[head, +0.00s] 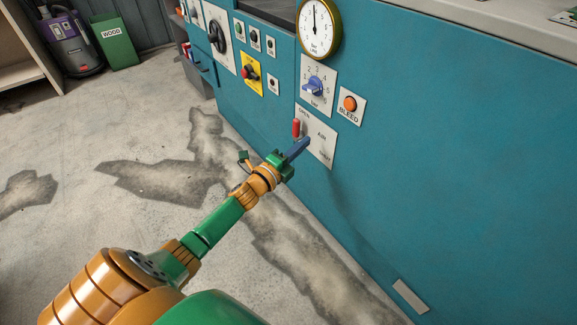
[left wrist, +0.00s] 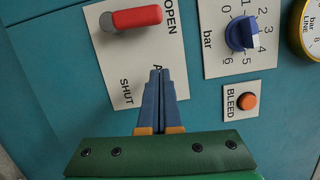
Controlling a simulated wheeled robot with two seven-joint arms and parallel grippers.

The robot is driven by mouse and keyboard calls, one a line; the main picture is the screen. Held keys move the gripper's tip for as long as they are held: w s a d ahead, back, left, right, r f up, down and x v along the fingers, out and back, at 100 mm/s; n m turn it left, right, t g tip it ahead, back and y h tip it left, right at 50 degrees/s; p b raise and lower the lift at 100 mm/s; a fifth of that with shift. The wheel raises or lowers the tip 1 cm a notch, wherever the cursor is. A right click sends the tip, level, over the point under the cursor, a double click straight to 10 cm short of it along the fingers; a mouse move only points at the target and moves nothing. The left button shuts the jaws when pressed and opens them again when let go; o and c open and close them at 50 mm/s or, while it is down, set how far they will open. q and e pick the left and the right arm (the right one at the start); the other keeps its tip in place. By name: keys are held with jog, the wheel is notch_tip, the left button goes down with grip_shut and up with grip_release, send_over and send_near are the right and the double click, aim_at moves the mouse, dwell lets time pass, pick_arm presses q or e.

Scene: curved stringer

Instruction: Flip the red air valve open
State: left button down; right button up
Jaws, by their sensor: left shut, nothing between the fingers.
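The red air valve lever (head: 296,128) sits on a pale plate (head: 318,142) marked OPEN, AIR and SHUT on the teal cabinet. In the left wrist view the lever (left wrist: 137,18) lies on the OPEN side, its red grip pointing towards that word. My left gripper (head: 306,141) has its blue fingers together and empty. In the head view its tips are just below and right of the lever. In the left wrist view the fingertips (left wrist: 160,72) cover part of AIR, with a gap between them and the lever. My right gripper is out of view.
Above the plate are a blue selector knob (head: 314,83) and a pressure gauge (head: 320,27). An orange BLEED button (head: 350,103) is to the right. The floor at left is open.

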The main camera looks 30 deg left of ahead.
pick_arm(q)
jog(key=s+a+p, duration=0.1)
jog(key=s+p, duration=0.1)
jog(key=s, duration=0.6)
jog(key=shift+a+f, duration=0.25)
jog(key=shift+a, duration=0.1)
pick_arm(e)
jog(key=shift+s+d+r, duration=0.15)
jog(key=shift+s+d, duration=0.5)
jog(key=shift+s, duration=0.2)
